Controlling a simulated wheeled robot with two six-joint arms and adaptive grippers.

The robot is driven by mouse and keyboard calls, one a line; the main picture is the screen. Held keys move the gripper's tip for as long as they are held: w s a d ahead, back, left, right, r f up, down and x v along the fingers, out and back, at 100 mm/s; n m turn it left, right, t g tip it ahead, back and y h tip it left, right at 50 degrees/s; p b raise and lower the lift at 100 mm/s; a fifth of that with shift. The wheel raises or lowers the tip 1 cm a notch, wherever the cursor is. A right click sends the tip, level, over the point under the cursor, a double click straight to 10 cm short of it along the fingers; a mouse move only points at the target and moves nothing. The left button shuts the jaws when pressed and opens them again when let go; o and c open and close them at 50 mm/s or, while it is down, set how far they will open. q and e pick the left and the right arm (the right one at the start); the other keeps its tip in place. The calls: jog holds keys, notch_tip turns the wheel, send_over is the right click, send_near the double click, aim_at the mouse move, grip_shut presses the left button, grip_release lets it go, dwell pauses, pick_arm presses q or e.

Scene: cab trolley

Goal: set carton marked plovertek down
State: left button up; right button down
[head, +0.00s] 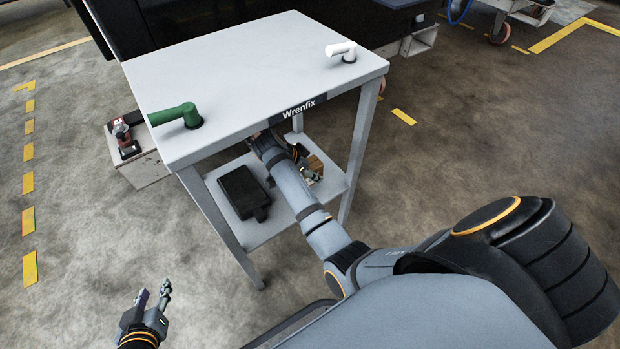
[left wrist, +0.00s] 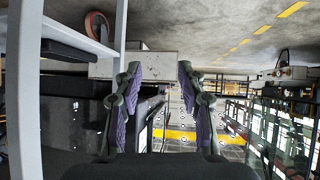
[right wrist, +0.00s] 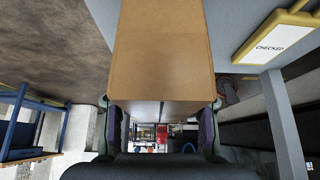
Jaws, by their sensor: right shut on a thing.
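A brown carton (head: 315,165) shows small in the head view, by the right part of the trolley's lower shelf (head: 268,226) and partly hidden by my right arm. My right gripper (head: 308,174) is shut on it under the trolley top. In the right wrist view the carton (right wrist: 162,50) fills the space between the fingers; no marking is readable on it. I cannot tell whether it touches the shelf. My left gripper (head: 152,298) is open and empty, off to the front left of the trolley; its spread fingers (left wrist: 158,85) also show in the left wrist view.
The Wrenfix trolley top (head: 255,70) overhangs the shelf. It bears a green handle-like part (head: 174,114) and a white one (head: 341,49). A black case (head: 240,192) occupies the shelf's left part. A yellow-framed "CHECKED" sign (right wrist: 272,46) is beside the carton.

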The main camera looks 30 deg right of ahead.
notch_tip(320, 180, down, 2)
jog(key=shift+f+b, duration=0.1)
jog(key=shift+b, duration=0.45)
pick_arm(q)
jog(key=w+r+t, duration=0.3)
jog(key=r, duration=0.3)
jog(key=w+r+t, duration=0.3)
jog(key=r, duration=0.4)
jog(key=shift+w+a+r+t, duration=0.25)
jog(key=shift+a+r+t, duration=0.05)
pick_arm(e)
jog(key=shift+f, duration=0.6)
jog(key=c, duration=0.7)
grip_release()
jog(key=shift+f+b, duration=0.1)
jog(key=shift+b, duration=0.2)
pick_arm(q)
jog(key=shift+r, duration=0.15)
pick_arm(e)
jog(key=shift+o, duration=0.2)
